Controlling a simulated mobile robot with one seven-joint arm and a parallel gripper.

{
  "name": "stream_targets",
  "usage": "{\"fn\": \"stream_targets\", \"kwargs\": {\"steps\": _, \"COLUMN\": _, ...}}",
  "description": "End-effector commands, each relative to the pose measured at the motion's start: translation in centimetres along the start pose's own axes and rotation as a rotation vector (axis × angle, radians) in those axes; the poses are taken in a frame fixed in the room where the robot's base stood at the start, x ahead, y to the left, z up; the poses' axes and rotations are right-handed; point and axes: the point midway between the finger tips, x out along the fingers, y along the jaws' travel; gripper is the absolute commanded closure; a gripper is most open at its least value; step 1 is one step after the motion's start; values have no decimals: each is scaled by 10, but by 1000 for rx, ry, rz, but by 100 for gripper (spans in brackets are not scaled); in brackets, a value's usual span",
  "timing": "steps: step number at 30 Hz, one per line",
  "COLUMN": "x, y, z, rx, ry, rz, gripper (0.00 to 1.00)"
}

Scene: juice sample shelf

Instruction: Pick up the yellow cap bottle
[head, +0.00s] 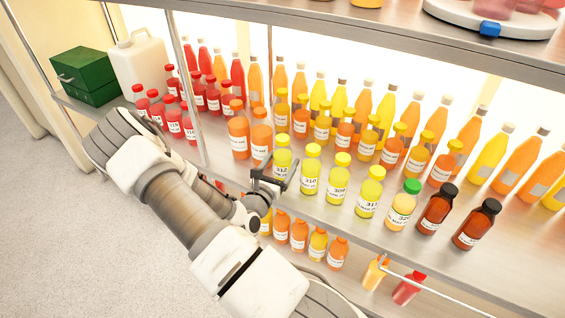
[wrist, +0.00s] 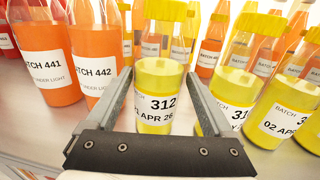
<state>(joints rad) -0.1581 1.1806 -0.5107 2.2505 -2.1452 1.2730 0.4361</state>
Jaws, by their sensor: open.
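Several bottles with yellow caps stand in the front row of the shelf. The one labelled 312 (head: 282,157) stands upright at that row's left end, with yellow liquid and a clear upper part. My gripper (head: 273,180) is open at the shelf's front edge. Its fingers (wrist: 157,82) appear on either side of the 312 bottle; I cannot tell if either touches it. Other yellow-cap bottles are labelled 310 (head: 311,170) and 309 (head: 338,180), with another (head: 369,192) to the right.
Orange bottles 441 (wrist: 47,55) and 442 (wrist: 97,50) stand close on the left. A green-cap bottle (head: 402,206) and two brown bottles (head: 436,209) stand farther right. A shelf post (head: 190,85) rises left, and a lower shelf holds small orange bottles (head: 298,235).

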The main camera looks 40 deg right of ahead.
Motion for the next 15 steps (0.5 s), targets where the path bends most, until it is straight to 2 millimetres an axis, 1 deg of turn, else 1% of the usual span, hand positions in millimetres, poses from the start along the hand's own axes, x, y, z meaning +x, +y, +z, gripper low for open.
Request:
{"fn": "stream_targets", "kwargs": {"steps": 3, "x": 19, "y": 2, "z": 3, "rx": 4, "ry": -4, "rz": -3, "gripper": 14}}
{"fn": "stream_targets", "kwargs": {"steps": 7, "x": 36, "y": 2, "z": 4, "rx": 3, "ry": -2, "rz": -3, "gripper": 14}}
{"fn": "stream_targets", "kwargs": {"steps": 10, "x": 42, "y": 2, "z": 5, "rx": 1, "ry": -2, "rz": -1, "gripper": 14}}
{"fn": "stream_targets", "kwargs": {"steps": 15, "x": 43, "y": 2, "z": 6, "rx": 0, "ry": -1, "rz": -1, "gripper": 14}}
